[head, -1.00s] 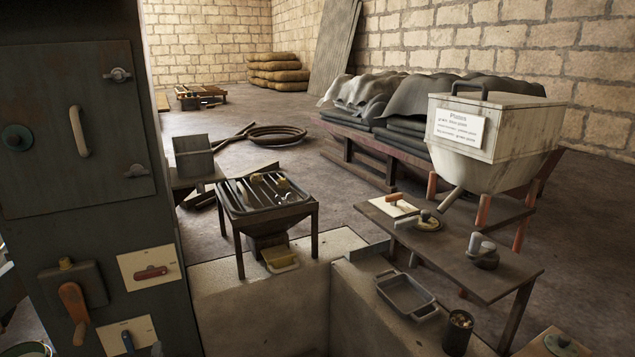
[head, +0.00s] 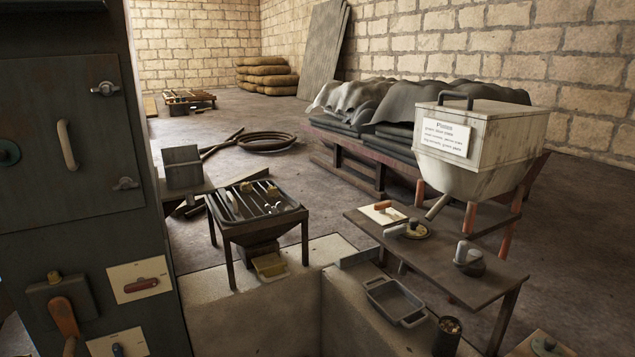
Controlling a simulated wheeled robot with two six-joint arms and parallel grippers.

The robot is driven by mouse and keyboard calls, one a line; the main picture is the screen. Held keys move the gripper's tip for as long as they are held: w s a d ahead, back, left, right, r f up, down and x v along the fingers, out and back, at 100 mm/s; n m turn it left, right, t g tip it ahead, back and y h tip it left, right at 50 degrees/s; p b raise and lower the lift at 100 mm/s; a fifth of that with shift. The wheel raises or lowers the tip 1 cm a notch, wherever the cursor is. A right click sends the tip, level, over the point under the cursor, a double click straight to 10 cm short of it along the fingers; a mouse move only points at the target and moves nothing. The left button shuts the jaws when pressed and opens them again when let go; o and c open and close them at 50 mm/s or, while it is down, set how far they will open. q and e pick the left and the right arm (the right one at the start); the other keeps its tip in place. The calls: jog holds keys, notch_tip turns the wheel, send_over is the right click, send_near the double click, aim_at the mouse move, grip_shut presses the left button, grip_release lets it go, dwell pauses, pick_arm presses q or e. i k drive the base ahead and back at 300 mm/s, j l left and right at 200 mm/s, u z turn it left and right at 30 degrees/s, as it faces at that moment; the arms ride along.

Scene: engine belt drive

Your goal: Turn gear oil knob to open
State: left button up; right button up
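No label lets me tell which part is the gear oil knob. On the dark cabinet at the left, a red handle (head: 141,285) lies roughly level on a white plate. An orange lever (head: 63,317) hangs down from a dark box beside it. A blue knob (head: 117,350) on another white plate is partly cut off by the bottom edge. On the low bench are an orange handle on a white plate (head: 383,205), a brass disc with a knob (head: 416,231) and a dark pot with a grey handle (head: 470,262). Neither of my grippers is in view.
The low bench (head: 492,289) stands before a white hopper (head: 484,145). A slatted stand (head: 241,229), a grey tray (head: 394,301) and a dark can (head: 447,335) are in the middle foreground. A coiled hose (head: 270,139) lies on the otherwise fairly open floor behind.

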aim_at(54, 276)
jog(key=u, duration=1.45)
